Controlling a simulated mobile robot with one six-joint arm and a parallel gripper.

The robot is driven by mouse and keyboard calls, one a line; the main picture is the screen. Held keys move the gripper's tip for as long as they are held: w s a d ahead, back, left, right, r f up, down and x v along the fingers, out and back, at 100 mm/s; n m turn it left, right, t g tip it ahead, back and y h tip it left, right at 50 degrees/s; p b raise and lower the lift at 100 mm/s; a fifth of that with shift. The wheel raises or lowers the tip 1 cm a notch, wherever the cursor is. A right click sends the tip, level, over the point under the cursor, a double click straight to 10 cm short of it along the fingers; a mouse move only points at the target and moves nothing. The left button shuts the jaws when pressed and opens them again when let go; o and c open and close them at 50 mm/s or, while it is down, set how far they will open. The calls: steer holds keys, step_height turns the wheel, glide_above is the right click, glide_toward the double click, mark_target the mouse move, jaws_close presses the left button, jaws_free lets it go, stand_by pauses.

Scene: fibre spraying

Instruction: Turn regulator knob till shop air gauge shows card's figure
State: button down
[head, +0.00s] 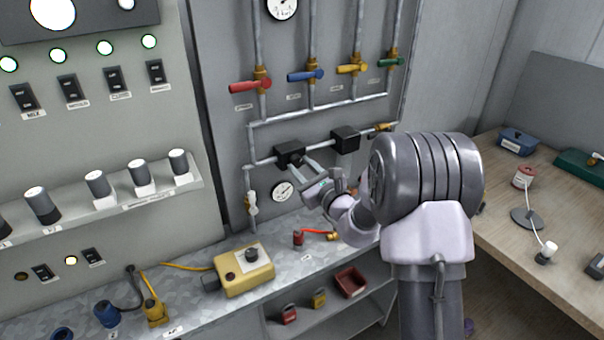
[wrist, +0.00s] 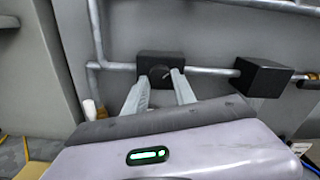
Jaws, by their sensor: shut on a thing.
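A black regulator block (head: 290,153) sits on the lower grey pipe, and it also shows in the wrist view (wrist: 150,58). Its dark round knob (wrist: 160,76) faces me. My gripper (head: 302,165) reaches it from the right, and its two pale fingers (wrist: 160,82) are shut on the knob, one on either side. A round white gauge (head: 283,192) is mounted just below the block; its needle and figures are too small to read. Another gauge (head: 282,8) is at the top edge, partly cut off. I cannot make out the card or its figure.
A second black block (head: 345,139) is on the same pipe to the right. Red (head: 250,86), blue (head: 305,76), yellow and green valve handles are above. A yellow control box (head: 243,272) stands on the metal bench below. A wooden desk is at right.

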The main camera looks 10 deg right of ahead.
steer(key=shift+n+b, duration=0.9)
steer(key=shift+n, duration=0.3)
steer(key=c, duration=1)
jaws_free()
steer(key=shift+s, duration=0.1)
steer(key=v, duration=1.7)
steer(key=shift+s+p, duration=0.1)
steer(key=shift+p, duration=0.3)
